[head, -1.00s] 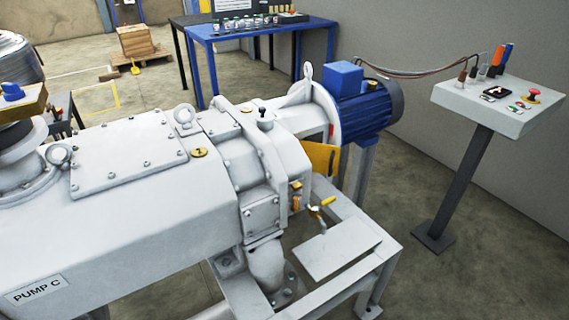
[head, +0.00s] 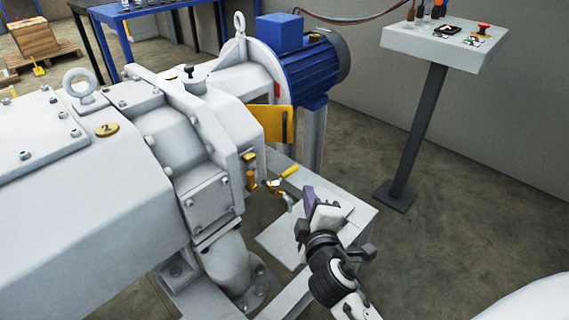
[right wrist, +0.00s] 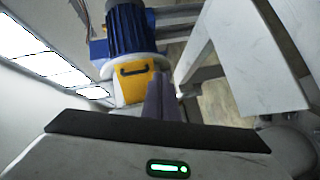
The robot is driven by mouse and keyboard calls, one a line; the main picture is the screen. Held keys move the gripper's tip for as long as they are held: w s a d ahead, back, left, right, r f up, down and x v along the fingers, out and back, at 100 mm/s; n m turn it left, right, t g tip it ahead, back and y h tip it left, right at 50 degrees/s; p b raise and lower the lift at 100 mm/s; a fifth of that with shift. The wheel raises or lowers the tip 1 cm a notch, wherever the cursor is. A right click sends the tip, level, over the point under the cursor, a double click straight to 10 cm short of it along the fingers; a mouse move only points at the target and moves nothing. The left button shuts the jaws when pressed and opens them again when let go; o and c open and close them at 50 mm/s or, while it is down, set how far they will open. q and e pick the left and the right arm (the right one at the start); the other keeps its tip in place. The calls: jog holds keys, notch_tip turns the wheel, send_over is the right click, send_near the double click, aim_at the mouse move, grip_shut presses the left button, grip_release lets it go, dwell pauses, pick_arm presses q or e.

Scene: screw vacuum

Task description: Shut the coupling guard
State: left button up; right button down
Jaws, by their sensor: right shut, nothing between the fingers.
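The coupling guard appears to be the yellow panel (head: 270,122) between the light grey pump body and the blue motor. It stands out from the side of the grey housing, as if swung open. In the right wrist view the yellow panel (right wrist: 135,88) shows its face with a dark handle, just below the motor. My right gripper (head: 308,198) is shut and empty, to the right of and nearer than the panel, apart from it. Its closed fingers (right wrist: 160,98) also show in the right wrist view. My left gripper is out of view.
The blue motor (head: 318,72) lies behind the panel. A yellow-handled valve (head: 283,180) sticks out below it, close to my right gripper. The grey frame (head: 352,212) lies under the gripper. A control pedestal (head: 437,45) stands at the right, with bare floor around its foot.

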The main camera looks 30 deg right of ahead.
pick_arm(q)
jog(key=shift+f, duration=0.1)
pick_arm(e)
jog(key=w+a+r+n+t, duration=0.1)
jog(key=w+r+n+t, duration=0.1)
jog(key=w+r+n, duration=0.15)
pick_arm(q)
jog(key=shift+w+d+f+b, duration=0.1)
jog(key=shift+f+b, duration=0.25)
jog(key=shift+b, duration=0.2)
pick_arm(e)
send_near(285, 134)
jog(key=x, duration=0.5)
jog(key=shift+w+d+f, duration=0.1)
jog(key=shift+w+f, duration=0.05)
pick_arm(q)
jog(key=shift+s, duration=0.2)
pick_arm(e)
jog(key=shift+w+d, duration=0.2)
jog(key=shift+w, duration=0.3)
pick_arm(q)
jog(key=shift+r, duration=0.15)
